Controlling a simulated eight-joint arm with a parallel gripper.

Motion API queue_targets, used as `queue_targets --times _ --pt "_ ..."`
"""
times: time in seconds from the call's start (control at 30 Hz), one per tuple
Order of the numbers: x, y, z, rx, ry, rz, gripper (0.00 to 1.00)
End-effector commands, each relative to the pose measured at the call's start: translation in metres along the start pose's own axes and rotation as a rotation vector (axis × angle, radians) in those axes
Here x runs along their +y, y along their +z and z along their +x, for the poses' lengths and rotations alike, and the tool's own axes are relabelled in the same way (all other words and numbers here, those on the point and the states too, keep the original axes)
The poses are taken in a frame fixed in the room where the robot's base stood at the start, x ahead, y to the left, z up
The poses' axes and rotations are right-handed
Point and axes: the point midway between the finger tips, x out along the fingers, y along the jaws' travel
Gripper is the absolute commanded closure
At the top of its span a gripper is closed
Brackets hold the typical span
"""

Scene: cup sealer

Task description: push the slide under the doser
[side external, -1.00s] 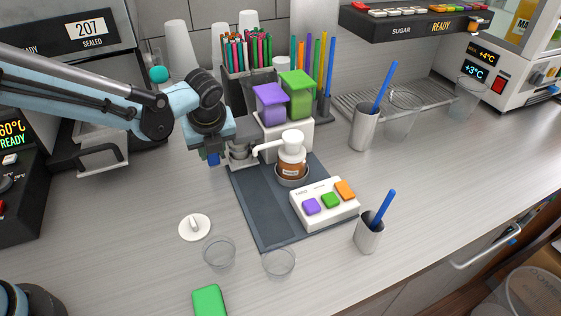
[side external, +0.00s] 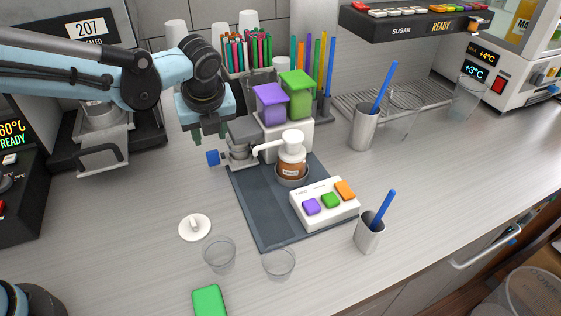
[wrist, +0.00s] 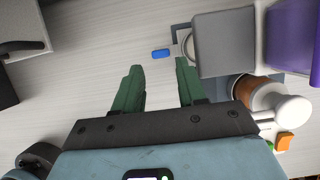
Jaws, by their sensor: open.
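The slide is a small metal piece with a blue handle (side external: 213,158), which sticks out to the left of the grey block (side external: 243,129). In the wrist view the blue handle (wrist: 160,53) and a round metal ring (wrist: 189,46) lie beside the grey block (wrist: 222,42), which hides part of the slide. The doser seems to be the white unit (side external: 290,134) with the purple container (side external: 271,103) and the green container (side external: 297,95). My gripper (side external: 210,137) is open and empty, above and just behind the handle. Its green fingers (wrist: 159,67) point toward the handle without touching it.
A white lid (side external: 194,227) and clear cups (side external: 219,253) lie in front. The counter left of the handle is clear.

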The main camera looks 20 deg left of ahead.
Motion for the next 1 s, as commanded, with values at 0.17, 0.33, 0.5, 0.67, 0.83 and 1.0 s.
queue_targets --times 0.17,0.33,0.5,0.67,0.83,1.0 --pt "0.0 0.0 -0.032 -0.001 -0.001 0.001 0.6" --pt "0.0 0.0 -0.049 -0.002 -0.001 0.0 0.6" --pt "0.0 0.001 -0.055 -0.002 0.0 -0.001 0.6" --pt "0.0 0.001 -0.055 -0.002 0.0 -0.001 0.6" --pt "0.001 0.0 -0.056 0.008 -0.004 -0.015 0.6" --pt "0.011 -0.007 -0.062 0.131 -0.044 -0.183 0.6"
